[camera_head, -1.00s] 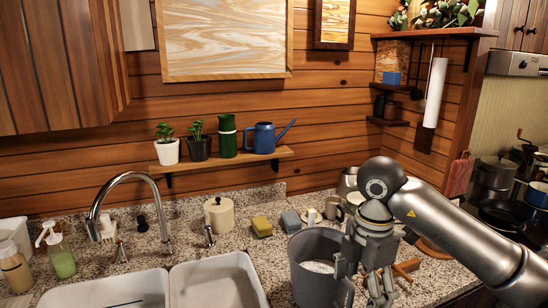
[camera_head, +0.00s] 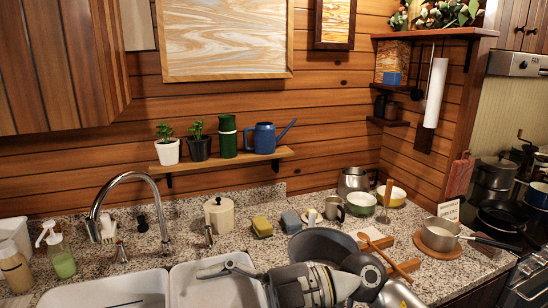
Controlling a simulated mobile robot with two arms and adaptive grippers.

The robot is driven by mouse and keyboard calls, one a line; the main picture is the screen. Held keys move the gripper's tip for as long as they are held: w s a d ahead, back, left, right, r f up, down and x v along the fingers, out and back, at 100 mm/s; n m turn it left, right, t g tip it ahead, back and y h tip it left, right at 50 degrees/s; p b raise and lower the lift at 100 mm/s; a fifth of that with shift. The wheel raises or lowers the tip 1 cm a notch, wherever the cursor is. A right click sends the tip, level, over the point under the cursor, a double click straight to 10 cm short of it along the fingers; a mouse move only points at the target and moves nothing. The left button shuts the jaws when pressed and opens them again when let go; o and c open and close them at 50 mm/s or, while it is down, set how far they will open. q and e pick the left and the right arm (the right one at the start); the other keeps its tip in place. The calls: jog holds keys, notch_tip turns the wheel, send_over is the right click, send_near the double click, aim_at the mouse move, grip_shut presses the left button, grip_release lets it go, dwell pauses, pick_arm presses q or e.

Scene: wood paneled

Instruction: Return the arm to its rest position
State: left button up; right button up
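My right arm comes in from the lower right, and its gripper (camera_head: 232,268) points left over the right sink basin (camera_head: 190,285). Only part of the dark fingers shows, so I cannot tell whether they are open or shut. No held thing shows at them. My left gripper is out of view.
A chrome faucet (camera_head: 128,178) rises behind the sink. Sponges (camera_head: 262,227), a mug (camera_head: 334,208), bowls (camera_head: 361,203) and a wooden spoon (camera_head: 388,255) stand or lie on the counter. A saucepan (camera_head: 440,234) is at the right.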

jog(key=w+d+r+m+t+y, duration=0.4)
jog(key=r+m+t+y, duration=0.35)
jog(key=t, duration=0.25)
jog(key=w+d+f+m+t+h, duration=0.3)
jog(key=w+d+m+t+h, duration=0.3)
jog(key=d+m+t+h, duration=0.5)
jog(key=d+f+m+g+h, duration=0.1)
jog(key=d+f+m+h, duration=0.45)
jog(key=f, duration=0.45)
jog(key=d+f+m+g+h, duration=0.1)
jog(key=d+f+m+h, duration=0.35)
jog(key=f+h, duration=0.4)
jog(key=s+d+f+n+g+y, duration=0.1)
jog(key=s+d+f+g, duration=0.1)
jog(key=s+f+g, duration=0.7)
jog(key=s+d+f+n+g, duration=0.15)
jog(key=s+f+g, duration=0.25)
jog(key=s+f, duration=0.95)
jog(key=s+f+b, duration=0.2)
jog(key=s+f, duration=0.1)
jog(key=f, duration=2.1)
jog(key=s+d+f+g+b, duration=0.1)
jog(key=s+d+f+g, duration=0.1)
jog(key=s+f, duration=1.5)
notch_tip(320, 180, down, 2)
jog(key=shift+d+f+b, duration=0.1)
jog(key=shift+d+b, duration=0.25)
jog(key=shift+d, duration=0.3)
jog(key=shift+s, duration=0.1)
